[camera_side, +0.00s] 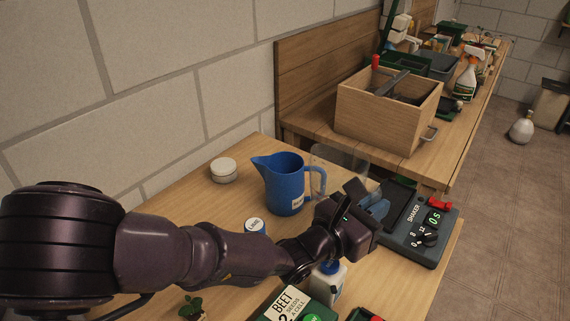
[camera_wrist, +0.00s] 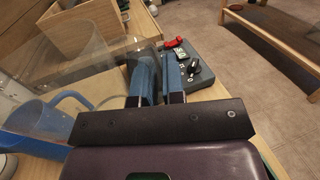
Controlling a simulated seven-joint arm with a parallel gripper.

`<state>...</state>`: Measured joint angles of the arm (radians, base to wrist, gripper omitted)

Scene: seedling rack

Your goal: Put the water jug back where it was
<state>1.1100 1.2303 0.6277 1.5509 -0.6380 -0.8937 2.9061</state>
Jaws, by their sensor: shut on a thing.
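The blue water jug (camera_side: 284,184) stands upright on the wooden table, with its spout to the left and its handle to the right. Part of it shows at the left edge of the wrist view (camera_wrist: 38,122). My gripper (camera_side: 374,203) is to the right of the jug and apart from it. In the wrist view, my gripper's blue fingers (camera_wrist: 158,72) are shut on what looks like the edge of a clear plastic container (camera_wrist: 75,62). This container (camera_side: 338,158) is behind the jug's handle in the side view. Its lower part is hard to make out.
A shaker device (camera_side: 412,236) is right of my gripper. A white round tub (camera_side: 223,170) is left of the jug. A wooden box (camera_side: 372,122) stands behind.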

